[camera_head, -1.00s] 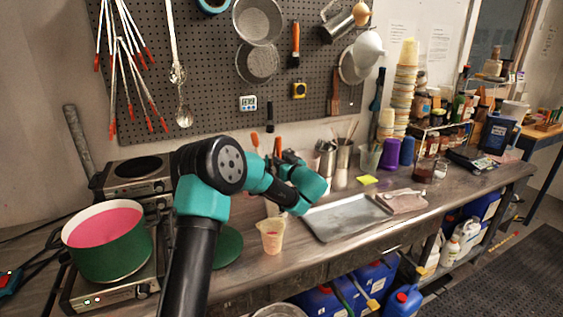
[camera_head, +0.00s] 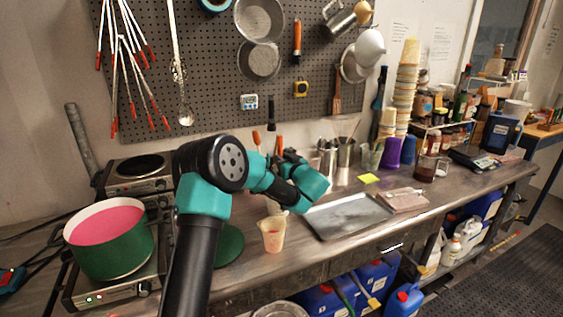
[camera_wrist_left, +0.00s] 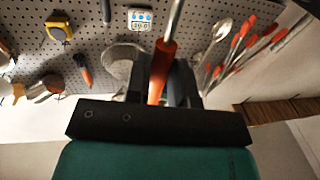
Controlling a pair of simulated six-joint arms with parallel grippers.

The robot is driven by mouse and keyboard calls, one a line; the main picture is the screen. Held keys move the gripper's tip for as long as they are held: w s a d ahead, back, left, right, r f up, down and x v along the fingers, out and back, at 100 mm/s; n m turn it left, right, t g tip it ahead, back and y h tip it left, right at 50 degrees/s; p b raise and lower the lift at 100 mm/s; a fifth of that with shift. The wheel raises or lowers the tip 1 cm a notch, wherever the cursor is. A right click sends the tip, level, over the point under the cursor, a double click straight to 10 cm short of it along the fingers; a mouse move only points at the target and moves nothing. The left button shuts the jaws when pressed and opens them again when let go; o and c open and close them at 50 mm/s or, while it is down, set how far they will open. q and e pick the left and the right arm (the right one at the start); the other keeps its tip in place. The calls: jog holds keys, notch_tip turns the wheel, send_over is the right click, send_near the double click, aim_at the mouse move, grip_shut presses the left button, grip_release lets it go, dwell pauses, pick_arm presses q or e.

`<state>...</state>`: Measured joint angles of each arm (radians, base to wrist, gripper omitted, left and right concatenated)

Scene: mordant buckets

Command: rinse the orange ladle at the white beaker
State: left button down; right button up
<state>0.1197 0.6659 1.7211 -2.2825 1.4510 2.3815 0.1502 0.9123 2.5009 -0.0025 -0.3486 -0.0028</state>
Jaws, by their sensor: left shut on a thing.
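The orange ladle's handle (camera_wrist_left: 163,70) stands between my left gripper's fingers (camera_wrist_left: 168,82) in the left wrist view, with a thin metal shaft running up from it. In the head view my left gripper (camera_head: 284,160) is shut on the ladle above the bench, behind the white beaker. An orange handle end (camera_head: 279,145) shows there; the ladle's bowl cannot be made out clearly. The white beaker (camera_head: 272,237), translucent with reddish liquid low inside, stands upright on the bench in front of the gripper. My right gripper is not in view.
A green pot (camera_head: 115,255) with pink liquid stands on a hot plate at left. A green disc (camera_head: 229,245) lies left of the beaker. A grey metal tray (camera_head: 345,220) lies to the right. Metal cups (camera_head: 344,160) stand behind. A pegboard (camera_head: 215,90) backs the bench.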

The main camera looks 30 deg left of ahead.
pick_arm(q)
jog(key=shift+w, duration=0.3)
jog(key=shift+r, duration=0.2)
notch_tip(320, 180, up, 10)
dwell(1.1)
dwell(3.3)
notch_tip(320, 180, down, 10)
jog(key=shift+s+f, duration=0.15)
jog(key=shift+s, duration=0.25)
dwell(0.7)
jog(key=shift+w, duration=0.2)
dwell(0.3)
jog(key=shift+w, duration=0.2)
jog(key=shift+s, duration=0.1)
